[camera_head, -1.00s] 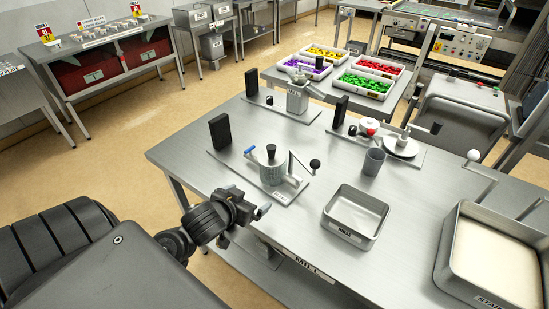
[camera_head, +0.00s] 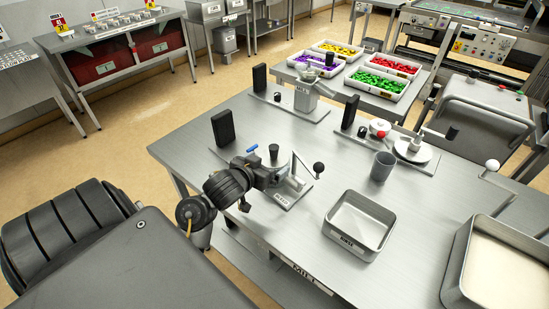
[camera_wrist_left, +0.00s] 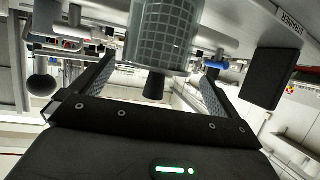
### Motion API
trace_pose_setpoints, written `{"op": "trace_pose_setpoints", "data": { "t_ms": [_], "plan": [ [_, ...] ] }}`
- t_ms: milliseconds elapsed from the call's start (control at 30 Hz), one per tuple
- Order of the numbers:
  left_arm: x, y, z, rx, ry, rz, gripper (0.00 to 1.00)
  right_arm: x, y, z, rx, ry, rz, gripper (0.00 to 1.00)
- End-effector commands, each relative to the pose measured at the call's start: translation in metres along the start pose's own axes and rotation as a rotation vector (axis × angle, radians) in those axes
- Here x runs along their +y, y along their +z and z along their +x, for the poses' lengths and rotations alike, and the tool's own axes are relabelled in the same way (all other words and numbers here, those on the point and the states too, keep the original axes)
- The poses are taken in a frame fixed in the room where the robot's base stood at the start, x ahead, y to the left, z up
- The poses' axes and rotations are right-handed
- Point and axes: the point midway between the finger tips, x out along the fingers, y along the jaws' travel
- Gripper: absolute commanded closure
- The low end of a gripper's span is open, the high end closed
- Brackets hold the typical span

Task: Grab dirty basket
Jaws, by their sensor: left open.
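A grey, grid-walled cylinder, which looks like the basket (camera_wrist_left: 165,38), fills the top middle of the left wrist view. A black knob (camera_wrist_left: 154,86) sticks out from it towards my palm; the knob also shows in the head view (camera_head: 274,150). In the head view the cylinder is mostly hidden behind my left gripper (camera_head: 284,178). That gripper is over the near-left part of the steel table. In the left wrist view its two fingers (camera_wrist_left: 155,90) are apart, one on each side of the knob, with nothing clamped. My right gripper is out of view.
A black upright block (camera_head: 223,128) and a lever with a black ball (camera_head: 319,167) flank the basket's stand. A grey cup (camera_head: 382,166) and a shallow metal tray (camera_head: 345,242) stand to the right. Bare table lies between the stand and the tray.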

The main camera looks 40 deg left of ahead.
Motion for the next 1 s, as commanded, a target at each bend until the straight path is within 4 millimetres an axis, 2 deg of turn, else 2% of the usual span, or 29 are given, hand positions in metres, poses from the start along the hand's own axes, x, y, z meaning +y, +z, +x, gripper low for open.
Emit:
{"op": "trace_pose_setpoints", "data": {
  "t_ms": [133,400,700,1000],
  "plan": [
    [0.001,0.001,0.011,0.0,0.002,-0.004,0.0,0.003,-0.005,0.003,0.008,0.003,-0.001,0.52],
    [0.001,0.001,0.048,0.0,0.003,-0.003,0.0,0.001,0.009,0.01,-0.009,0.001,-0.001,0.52],
    [0.001,0.0,0.052,-0.001,0.002,0.002,0.0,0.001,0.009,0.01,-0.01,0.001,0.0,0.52],
    [0.001,0.0,0.052,-0.001,0.002,0.001,0.38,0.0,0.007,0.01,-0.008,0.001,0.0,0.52]
  ]
}}
